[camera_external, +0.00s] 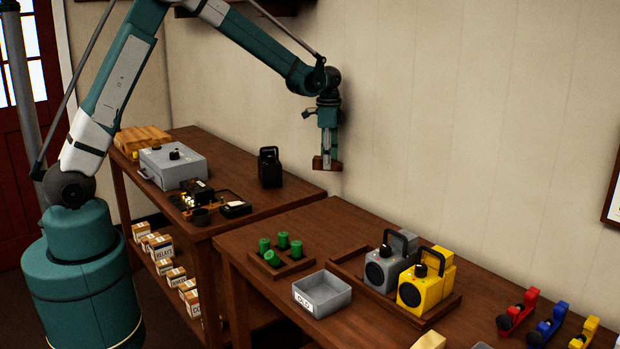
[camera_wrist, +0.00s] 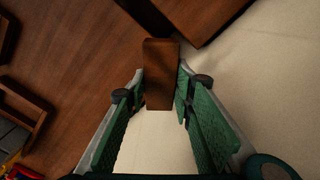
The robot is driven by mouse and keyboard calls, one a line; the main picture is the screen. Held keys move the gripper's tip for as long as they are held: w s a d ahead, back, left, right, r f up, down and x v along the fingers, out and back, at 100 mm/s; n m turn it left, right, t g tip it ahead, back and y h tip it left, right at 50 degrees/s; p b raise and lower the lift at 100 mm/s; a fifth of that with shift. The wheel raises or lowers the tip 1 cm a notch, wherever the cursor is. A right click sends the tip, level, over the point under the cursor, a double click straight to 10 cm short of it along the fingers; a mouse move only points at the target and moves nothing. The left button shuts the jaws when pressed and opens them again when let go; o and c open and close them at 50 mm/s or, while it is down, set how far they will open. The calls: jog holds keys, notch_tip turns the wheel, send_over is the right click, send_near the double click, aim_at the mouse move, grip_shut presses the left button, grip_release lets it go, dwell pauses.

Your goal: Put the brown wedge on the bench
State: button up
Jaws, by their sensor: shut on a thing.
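The brown wedge (camera_external: 326,163) is a small dark wooden block. It hangs below my gripper (camera_external: 328,153), in the air near the wall. In the wrist view the wedge (camera_wrist: 161,72) sits between the two green fingers of my gripper (camera_wrist: 159,92), which are shut on it. There are two brown wooden benches. The left bench (camera_external: 225,150) stands at the back, and the right bench (camera_external: 320,233) stands nearer the camera. The wedge appears above the area where the two benches meet; its exact height over them I cannot tell.
The left bench holds a grey box (camera_external: 172,165), a black lantern-like device (camera_external: 270,168) and small parts. The right bench holds green cylinders (camera_external: 283,241) on a tray, a grey bin (camera_external: 322,294), grey (camera_external: 381,272) and yellow (camera_external: 412,292) devices, and coloured items at far right.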

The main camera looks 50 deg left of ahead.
jog(key=s+a+r+n, duration=0.1)
jog(key=s+a+r, duration=0.2)
jog(key=a, duration=0.7)
jog(key=s+a+r, duration=0.2)
jog(key=a+r, duration=0.1)
jog(key=a, duration=0.7)
jog(key=s+a+r+n, duration=0.1)
jog(key=s+a+r, duration=0.2)
jog(key=a, duration=0.6)
jog(key=w+a+f+m, duration=0.1)
jog(key=a+f+m, duration=0.4)
jog(key=a, duration=0.4)
jog(key=w+a+f+m+p, duration=0.1)
jog(key=a+f+m, duration=0.4)
jog(key=a, duration=0.5)
jog(key=shift+w+f, duration=0.25)
jog(key=shift+f, duration=0.4)
jog(key=shift+f, duration=3.15)
jog(key=shift+f, duration=1.85)
